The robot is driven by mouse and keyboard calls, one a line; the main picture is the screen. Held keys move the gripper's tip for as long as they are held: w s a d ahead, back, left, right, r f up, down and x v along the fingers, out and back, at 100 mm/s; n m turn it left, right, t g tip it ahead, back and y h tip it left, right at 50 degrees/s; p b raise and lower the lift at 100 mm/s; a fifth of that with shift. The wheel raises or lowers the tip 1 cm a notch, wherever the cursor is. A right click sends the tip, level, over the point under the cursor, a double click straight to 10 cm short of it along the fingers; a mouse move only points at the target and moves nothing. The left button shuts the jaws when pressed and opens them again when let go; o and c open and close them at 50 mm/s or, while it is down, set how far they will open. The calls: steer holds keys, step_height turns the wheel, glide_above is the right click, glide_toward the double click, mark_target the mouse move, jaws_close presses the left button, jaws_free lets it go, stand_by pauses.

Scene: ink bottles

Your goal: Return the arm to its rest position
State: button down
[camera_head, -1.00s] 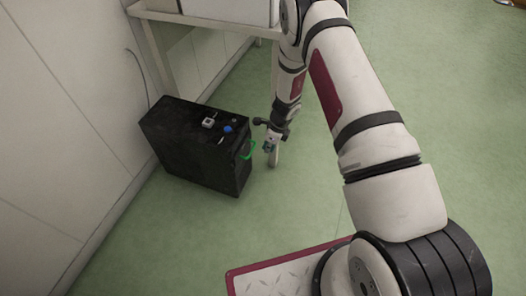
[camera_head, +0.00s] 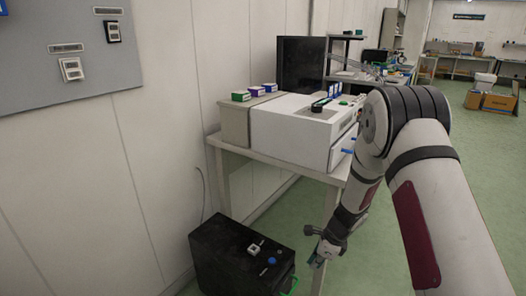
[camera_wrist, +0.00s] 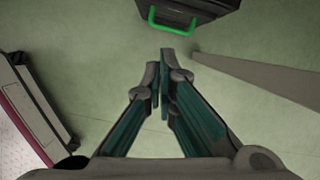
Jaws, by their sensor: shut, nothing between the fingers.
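My gripper (camera_wrist: 160,88) is shut and empty in the wrist view, its fingertips together over the green floor. In the head view my gripper (camera_head: 318,256) hangs low, in front of the table's leg and just right of a black case. The black case (camera_head: 225,262) stands on the floor against the wall, with a small white item and a blue knob on its top. Its green handle (camera_wrist: 172,26) shows beyond my fingertips in the wrist view, apart from them.
A table (camera_head: 270,163) beside the wall bears a white machine (camera_head: 290,132) and several small coloured boxes. A table leg (camera_wrist: 255,80) runs close to the right of my fingers. Shelves and brown cartons (camera_head: 490,101) stand far back. Open green floor lies to the right.

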steer(key=s+a+r+n, duration=0.2)
steer(key=s+r+n, duration=0.25)
steer(key=r, duration=0.45)
steer(key=s+a+r+n+y, duration=0.1)
steer(key=s+r+n, duration=0.3)
steer(key=r, duration=0.6)
steer(key=s+a+r+n, duration=0.25)
steer(key=s+r, duration=0.35)
steer(key=r, duration=0.3)
steer(key=s+d+r+n+h, duration=0.15)
steer(key=s+n, duration=0.25)
steer(key=s, duration=0.5)
steer(key=s+d+r+n+g+h, duration=0.1)
steer(key=s+d+r+n, duration=0.25)
steer(key=s, duration=0.65)
steer(key=s+d+r+n+h, duration=0.2)
steer(key=s+n, duration=0.2)
steer(key=s, duration=0.5)
step_height(320, 180, up, 27)
steer(key=t+p, duration=0.3)
steer(key=p, duration=2.2)
steer(key=shift+d+r+p, duration=0.2)
steer(key=shift+p, duration=0.1)
steer(key=shift+y, duration=0.25)
